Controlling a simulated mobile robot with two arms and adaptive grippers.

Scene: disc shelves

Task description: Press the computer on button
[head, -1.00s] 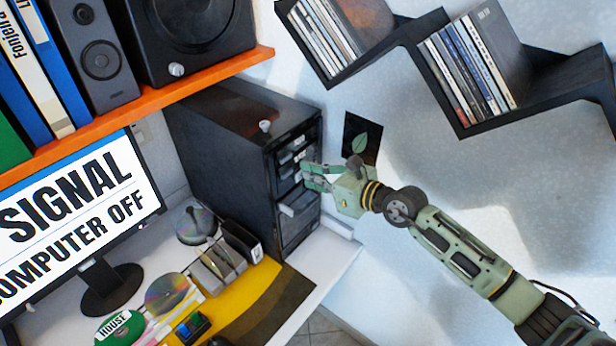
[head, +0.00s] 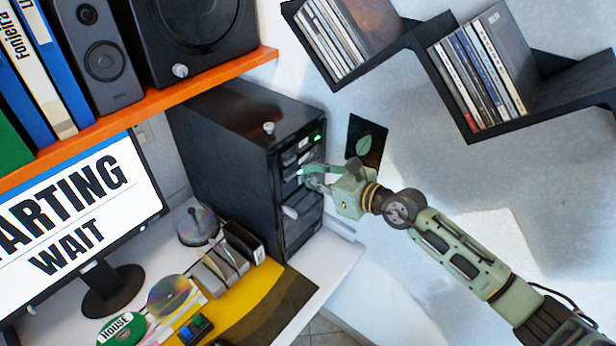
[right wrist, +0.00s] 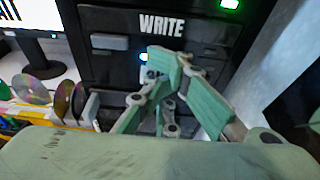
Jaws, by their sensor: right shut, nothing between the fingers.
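The black computer tower (head: 225,150) stands on the desk beside the wall. A green light (head: 318,138) glows at the top of its front, and it also shows in the right wrist view (right wrist: 229,4). My right gripper (head: 304,176) is shut and empty, with its fingertips at the tower's front panel. In the right wrist view its fingers (right wrist: 166,62) are together below the word WRITE, next to a small bluish-white light (right wrist: 144,56). The fingers hide part of the panel, so contact is unclear. The monitor (head: 85,215) reads "ARTING" and "WAIT". My left gripper is not in view.
An orange shelf (head: 150,108) with speakers and binders hangs above the monitor. Black wall shelves (head: 490,128) hold discs at upper right. Discs, a disc rack (head: 220,270) and a yellow mat (head: 262,290) occupy the desk in front of the tower.

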